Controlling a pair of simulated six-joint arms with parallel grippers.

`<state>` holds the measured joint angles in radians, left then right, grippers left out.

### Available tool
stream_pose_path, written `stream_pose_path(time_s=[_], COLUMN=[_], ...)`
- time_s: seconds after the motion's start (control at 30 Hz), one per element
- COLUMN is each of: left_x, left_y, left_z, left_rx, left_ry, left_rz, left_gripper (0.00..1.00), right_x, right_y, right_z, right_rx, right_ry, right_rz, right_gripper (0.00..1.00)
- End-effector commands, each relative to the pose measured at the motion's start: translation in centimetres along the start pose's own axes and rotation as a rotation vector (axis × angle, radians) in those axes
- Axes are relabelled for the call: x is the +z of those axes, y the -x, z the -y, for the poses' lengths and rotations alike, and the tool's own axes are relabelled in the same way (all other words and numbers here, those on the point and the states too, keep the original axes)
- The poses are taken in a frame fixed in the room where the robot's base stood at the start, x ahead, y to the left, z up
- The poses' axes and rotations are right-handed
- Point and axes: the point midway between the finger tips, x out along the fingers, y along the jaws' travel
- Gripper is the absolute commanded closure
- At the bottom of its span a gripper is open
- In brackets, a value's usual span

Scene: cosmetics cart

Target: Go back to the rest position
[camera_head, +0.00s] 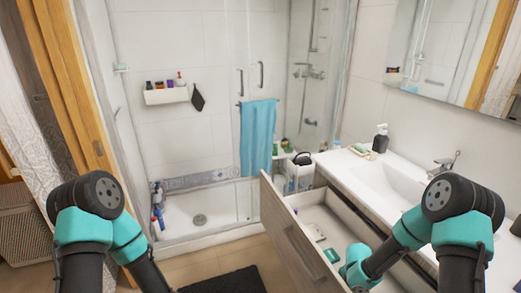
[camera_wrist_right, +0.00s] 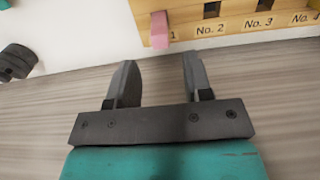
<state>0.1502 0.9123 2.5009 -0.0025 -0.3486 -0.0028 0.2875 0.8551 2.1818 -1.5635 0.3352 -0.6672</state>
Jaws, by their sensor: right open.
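My right gripper (camera_wrist_right: 157,62) is open in the right wrist view, with nothing between its two grey fingers. The fingers are over a grey-brown wood-grain surface (camera_wrist_right: 60,130). In the head view my right arm reaches down over the open drawer (camera_head: 289,245), and its teal wrist end (camera_head: 356,266) is at the drawer; the fingers cannot be made out there. My left arm (camera_head: 92,222) bends down out of the bottom left of the head view, and its gripper is not in view.
The wrist view shows a wooden block (camera_wrist_right: 240,28) with numbered labels and a pink piece (camera_wrist_right: 159,30) at its edge. In the head view the drawer stands out from the washbasin counter (camera_head: 370,178). A black mat (camera_head: 228,282) lies on the floor before the shower.

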Motion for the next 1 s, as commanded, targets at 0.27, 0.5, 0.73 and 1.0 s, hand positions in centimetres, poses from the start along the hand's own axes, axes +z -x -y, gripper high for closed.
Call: stream_pose_path(time_s=[0.27, 0.5, 0.73, 1.0], left_x=[0.0, 0.0, 0.0, 0.0], left_y=[0.0, 0.0, 0.0, 0.0], left_z=[0.0, 0.0, 0.0, 0.0], left_rx=[0.000, 0.000, 0.000, 0.000], left_ry=[0.000, 0.000, 0.000, 0.000], left_rz=[0.000, 0.000, 0.000, 0.000], left_gripper=[0.59, 0.59, 0.59, 0.59], right_x=[0.0, 0.0, 0.0, 0.0], right_y=[-3.9, -6.9, -8.1, -8.1], right_z=[0.0, 0.0, 0.0, 0.0], right_rx=[-0.002, -0.001, 0.000, 0.000], right_ry=[0.000, -0.001, -0.001, 0.000], right_rz=[-0.001, -0.001, 0.000, 0.000], right_gripper=[0.54, 0.54, 0.54, 0.54])
